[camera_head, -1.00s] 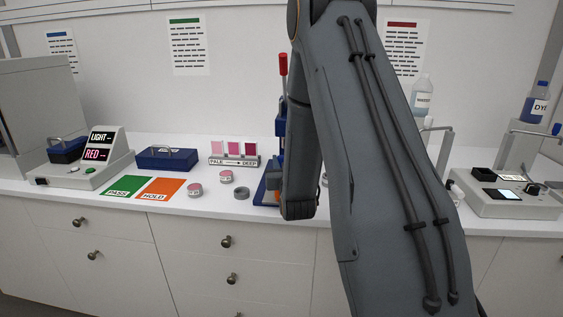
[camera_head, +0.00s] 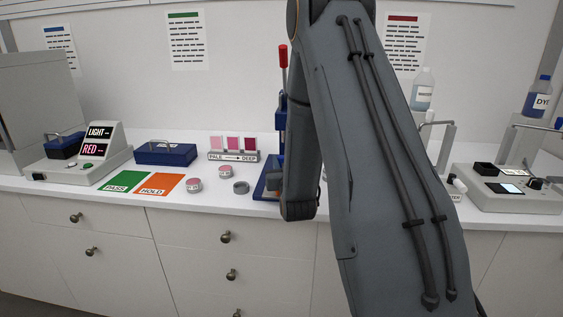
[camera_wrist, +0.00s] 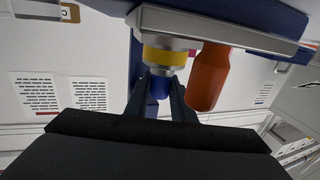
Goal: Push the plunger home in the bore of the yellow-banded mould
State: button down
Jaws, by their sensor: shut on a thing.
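In the wrist view the yellow-banded mould (camera_wrist: 166,56) sits at the upper middle, a grey-white body with a yellow band, under a blue and grey frame (camera_wrist: 215,28). A blue plunger (camera_wrist: 160,86) with a pale grey part lies in line with it, just below it in the picture. My gripper (camera_wrist: 160,80) is shut on the plunger, one dark finger on each side. The plunger meets the mould's near end; how deep it sits in the bore is hidden. In the head view my arm hides the mould, plunger and gripper.
An orange-brown cylinder (camera_wrist: 208,77) stands close beside my right finger in the wrist view. In the head view a blue press with a red handle (camera_head: 283,56) is partly behind my arm. A grey ring (camera_head: 241,187) and pink jars (camera_head: 225,172) lie left of it.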

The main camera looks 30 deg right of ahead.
jog(key=c, duration=1.4)
grip_release()
jog(key=shift+c, duration=0.2)
jog(key=shift+b+v, duration=0.95)
jog(key=shift+v, duration=3)
